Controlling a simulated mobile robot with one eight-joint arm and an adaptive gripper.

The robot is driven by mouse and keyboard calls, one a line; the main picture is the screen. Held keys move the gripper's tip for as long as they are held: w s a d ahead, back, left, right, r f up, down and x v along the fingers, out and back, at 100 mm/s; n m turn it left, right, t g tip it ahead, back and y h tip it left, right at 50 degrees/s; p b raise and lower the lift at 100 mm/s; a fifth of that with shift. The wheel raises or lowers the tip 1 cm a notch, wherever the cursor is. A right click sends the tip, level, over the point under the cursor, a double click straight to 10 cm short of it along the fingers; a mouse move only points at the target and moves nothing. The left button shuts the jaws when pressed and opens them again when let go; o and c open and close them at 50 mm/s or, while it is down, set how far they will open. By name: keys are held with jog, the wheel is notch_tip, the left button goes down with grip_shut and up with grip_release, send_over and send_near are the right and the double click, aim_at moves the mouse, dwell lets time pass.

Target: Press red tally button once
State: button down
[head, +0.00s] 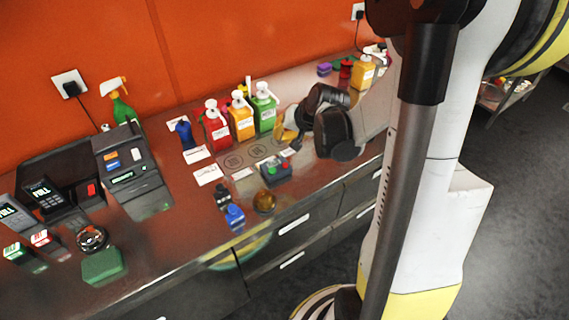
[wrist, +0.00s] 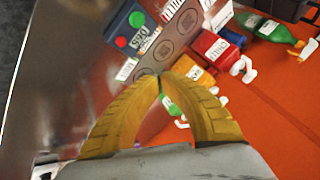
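A small dark blue-grey box with buttons (head: 276,172) stands on the steel counter, left of and in front of my gripper. Its red button (head: 283,160) and green button (head: 271,170) face up. In the wrist view the red button (wrist: 121,42) and green button (wrist: 136,19) show at upper left, beyond my fingertips, with a label beside them. My gripper (head: 282,136) has yellow fingers. In the wrist view the fingertips of my gripper (wrist: 158,75) meet, with nothing seen between them. It is apart from the box.
Red (head: 216,132), yellow (head: 241,122) and green (head: 264,110) sauce bottles stand behind the box. Paper labels lie between.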

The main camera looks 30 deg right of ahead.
jog(key=b, duration=0.7)
send_near(278, 161)
jog(key=shift+w+r+x, duration=0.1)
jog(key=shift+w+x, duration=0.05)
jog(key=shift+x, duration=0.7)
jog(key=shift+w+r+x, duration=0.1)
jog(key=shift+x, duration=0.75)
jog(key=shift+w+r+x, duration=0.1)
jog(key=shift+w+x, duration=0.05)
jog(key=shift+x, duration=0.7)
jog(key=shift+f, duration=0.1)
jog(key=shift+f+b, duration=0.3)
jog(key=shift+b, duration=0.05)
jog(key=shift+f+b, duration=0.45)
jog(key=shift+b, duration=0.05)
jog(key=shift+r, duration=0.1)
jog(key=shift+r+p, duration=0.7)
jog(key=shift+r, duration=0.15)
jog(key=shift+r+p, duration=1.9)
jog(key=shift+r, duration=0.55)
